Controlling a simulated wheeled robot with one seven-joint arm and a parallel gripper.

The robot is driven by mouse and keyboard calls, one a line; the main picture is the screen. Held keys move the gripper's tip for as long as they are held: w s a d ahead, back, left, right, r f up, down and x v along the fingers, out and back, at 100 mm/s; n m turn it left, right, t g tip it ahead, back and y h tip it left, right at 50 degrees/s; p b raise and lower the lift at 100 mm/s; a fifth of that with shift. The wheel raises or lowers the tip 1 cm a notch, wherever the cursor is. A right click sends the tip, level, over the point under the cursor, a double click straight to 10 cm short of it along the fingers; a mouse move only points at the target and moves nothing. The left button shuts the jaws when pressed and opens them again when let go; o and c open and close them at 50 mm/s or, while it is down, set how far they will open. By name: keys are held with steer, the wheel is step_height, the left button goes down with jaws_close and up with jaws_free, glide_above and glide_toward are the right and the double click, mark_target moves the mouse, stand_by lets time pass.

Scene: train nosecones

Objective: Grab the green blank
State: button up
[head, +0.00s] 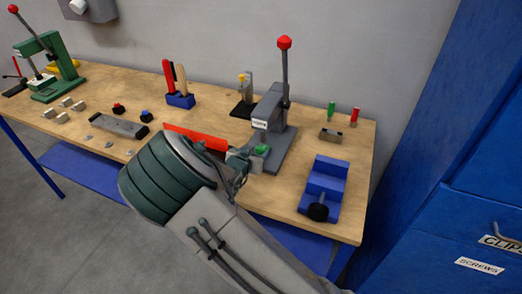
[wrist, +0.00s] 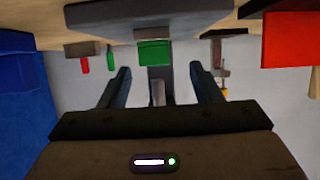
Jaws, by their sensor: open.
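The green blank (head: 263,149) sits at the base of the grey lever press on the workbench. In the wrist view, which is upside down, the green blank (wrist: 154,53) is a small block on the grey press base, close to the middle. My gripper (wrist: 160,70) is open, with its two dark fingers apart and nothing between the tips. The blank lies just ahead of the fingertips, between their lines. In the head view my gripper (head: 248,158) is beside the blank at the front left of the press, and my wrist hides part of the bench.
The grey press (head: 268,105) has a tall red-knobbed lever. A red bar (head: 195,137) lies behind my wrist. A blue fixture (head: 325,185) stands to the right. Green-handled (head: 331,109) and red-handled (head: 354,115) tools stand at the back right. Bare wood separates the press and fixture.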

mark_target(261, 148)
steer(key=x, duration=0.4)
steer(key=shift+w+d+f+p, duration=0.1)
steer(key=shift+w+d+p, duration=0.05)
steer(key=shift+d+p, duration=0.25)
steer(key=shift+a, duration=0.1)
steer(key=c, duration=1.1)
